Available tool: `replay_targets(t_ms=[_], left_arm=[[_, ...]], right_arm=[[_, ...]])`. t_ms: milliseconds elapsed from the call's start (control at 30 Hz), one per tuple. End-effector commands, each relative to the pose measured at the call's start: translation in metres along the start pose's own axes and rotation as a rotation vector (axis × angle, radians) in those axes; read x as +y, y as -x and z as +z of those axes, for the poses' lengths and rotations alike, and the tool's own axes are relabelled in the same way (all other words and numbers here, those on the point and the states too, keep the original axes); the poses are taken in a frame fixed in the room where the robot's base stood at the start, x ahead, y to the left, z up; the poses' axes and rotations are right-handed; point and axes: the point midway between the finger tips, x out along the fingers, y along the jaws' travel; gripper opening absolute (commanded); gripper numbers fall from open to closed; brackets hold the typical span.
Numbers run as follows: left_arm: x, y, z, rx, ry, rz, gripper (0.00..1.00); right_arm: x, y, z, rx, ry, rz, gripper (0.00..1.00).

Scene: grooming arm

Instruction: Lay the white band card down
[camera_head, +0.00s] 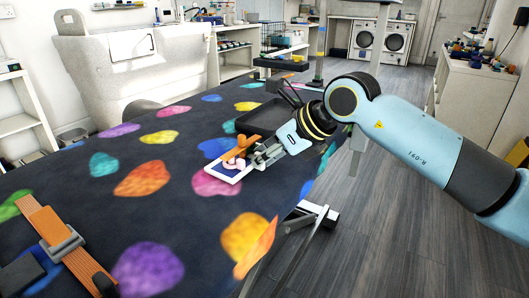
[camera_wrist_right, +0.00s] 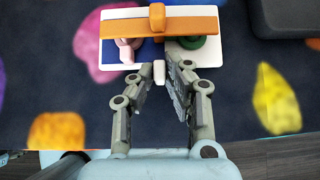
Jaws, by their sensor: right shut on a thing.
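The white band card (camera_head: 236,181) is over the patterned table top in the head view. In the right wrist view the card (camera_wrist_right: 106,55) lies across the top, with a blue part on the left and a green ring on the right. An orange band (camera_wrist_right: 190,25) with a raised loop crosses it, and a pink round piece shows under the band. My right gripper (camera_wrist_right: 165,76) is shut at the card's near edge, with a small pale tab between its fingertips. I cannot tell whether the card touches the table. My left gripper is out of view.
A dark tray (camera_head: 262,119) lies just beyond the card. An orange strap with a grey buckle (camera_head: 62,243) is at the near left. A grey clamp (camera_head: 318,213) sits at the table's right edge. The dark table top (camera_head: 90,215) with coloured spots is clear left of the card.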

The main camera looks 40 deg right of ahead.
Motion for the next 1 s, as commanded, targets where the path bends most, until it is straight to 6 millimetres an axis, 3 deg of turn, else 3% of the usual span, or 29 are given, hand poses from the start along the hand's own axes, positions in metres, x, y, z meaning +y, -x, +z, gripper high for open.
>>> replay_targets(t_ms=[333,367,533,833,1000], left_arm=[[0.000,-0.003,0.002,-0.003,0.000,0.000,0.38],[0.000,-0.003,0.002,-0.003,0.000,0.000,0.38],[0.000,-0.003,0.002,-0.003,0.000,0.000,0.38],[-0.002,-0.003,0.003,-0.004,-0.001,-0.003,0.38],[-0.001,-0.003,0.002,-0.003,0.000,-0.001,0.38]], right_arm=[[0.000,-0.003,-0.002,-0.002,0.001,0.000,0.00],[0.000,-0.003,-0.002,-0.002,0.001,0.000,0.16],[0.000,-0.003,-0.003,-0.001,0.001,0.000,0.38],[0.000,-0.002,-0.003,0.001,0.001,-0.001,0.39],[-0.001,0.015,-0.004,0.003,0.006,-0.003,0.39]])
